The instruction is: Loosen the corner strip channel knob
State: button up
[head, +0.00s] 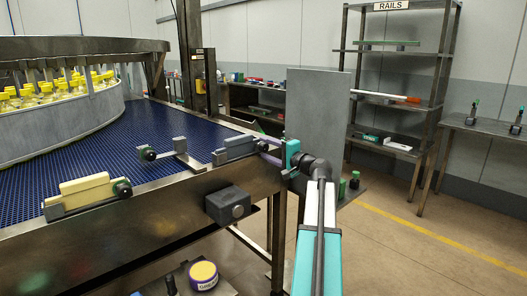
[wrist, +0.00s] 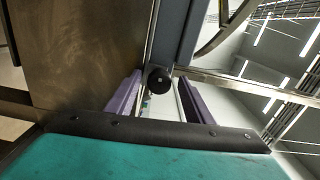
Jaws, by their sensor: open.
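A small black knob (wrist: 159,79) shows in the wrist view at the lower end of a grey-blue strip (wrist: 181,35). My gripper (wrist: 159,92) has its two purple fingers apart, one on each side of the knob's line. I cannot tell whether the fingertips reach around the knob; no contact shows. In the head view, my teal gripper (head: 268,157) is at the conveyor's near right corner, by a grey strip block (head: 234,149) with a dark knob (head: 262,146) at its right end.
The blue conveyor belt (head: 150,130) has a metal side frame (head: 165,205) with a dark box (head: 228,205) below the gripper. A yellow block with another knob (head: 122,188) sits at the left. A grey panel (head: 316,110) stands behind my gripper. Floor at right is free.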

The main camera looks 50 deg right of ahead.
jog(key=s+a, duration=0.1)
jog(key=s, duration=1.2)
jog(key=shift+s, duration=0.35)
